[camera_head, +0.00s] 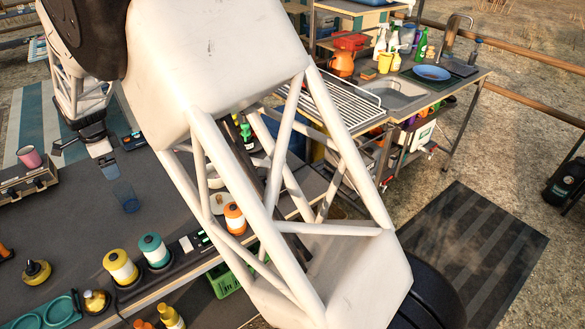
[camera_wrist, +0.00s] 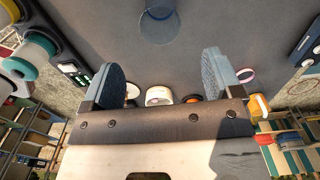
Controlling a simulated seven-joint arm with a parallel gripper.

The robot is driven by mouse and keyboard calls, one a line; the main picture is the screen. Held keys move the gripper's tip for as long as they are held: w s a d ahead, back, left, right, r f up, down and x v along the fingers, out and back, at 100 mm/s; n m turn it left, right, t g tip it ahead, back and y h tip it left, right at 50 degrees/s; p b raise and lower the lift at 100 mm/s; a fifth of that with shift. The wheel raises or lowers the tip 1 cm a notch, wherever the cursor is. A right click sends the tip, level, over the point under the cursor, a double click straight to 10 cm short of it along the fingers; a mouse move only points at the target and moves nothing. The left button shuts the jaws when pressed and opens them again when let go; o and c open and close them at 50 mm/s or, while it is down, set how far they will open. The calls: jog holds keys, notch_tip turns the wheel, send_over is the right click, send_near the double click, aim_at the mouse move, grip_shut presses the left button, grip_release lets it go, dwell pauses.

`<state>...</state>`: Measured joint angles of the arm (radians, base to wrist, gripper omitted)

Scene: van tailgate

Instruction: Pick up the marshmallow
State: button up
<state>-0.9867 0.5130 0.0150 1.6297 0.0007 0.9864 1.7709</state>
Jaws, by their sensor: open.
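My gripper (camera_wrist: 164,76) is open, with its two blue-grey fingers wide apart in the wrist view. In the head view my gripper (camera_head: 82,156) is at the upper left, above the dark worktop. I cannot pick out a marshmallow for sure. A small whitish round thing (camera_wrist: 160,95) shows between the fingers at the gripper's edge in the wrist view. It is partly hidden by the gripper body, and I cannot tell what it is. Nothing is seen held between the fingers.
A clear blue cup (camera_head: 127,198) stands near my gripper; it also shows in the wrist view (camera_wrist: 158,26). A pink mug (camera_head: 30,156) stands at the left. Teal-topped (camera_head: 154,250) and yellow-topped (camera_head: 120,267) jars line the front edge. The worktop between is mostly clear.

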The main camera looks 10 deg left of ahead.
jog(key=w+d+r+n, duration=0.15)
jog(key=d+r, duration=0.35)
jog(key=d, duration=0.6)
jog(key=w+d+r, duration=0.3)
jog(key=d+r, duration=0.1)
jog(key=d, duration=0.6)
jog(key=w+d+r+n, duration=0.15)
jog(key=d+r, duration=0.35)
jog(key=d, duration=0.6)
jog(key=s+d+r+n+t, duration=0.1)
jog(key=s+d+r, duration=0.15)
jog(key=d, duration=0.85)
jog(key=s+d+r+n, duration=0.1)
jog(key=s+d, duration=0.2)
jog(key=d, duration=0.8)
jog(key=s+d+f+n, duration=0.2)
jog(key=s+d, duration=0.9)
jog(key=s+d+f+n+t, duration=0.1)
jog(key=s+d+f, duration=0.1)
jog(key=s+d, duration=0.9)
jog(key=shift+d+n+t, duration=0.3)
jog(key=shift+d+n, duration=0.1)
jog(key=shift+d, duration=0.35)
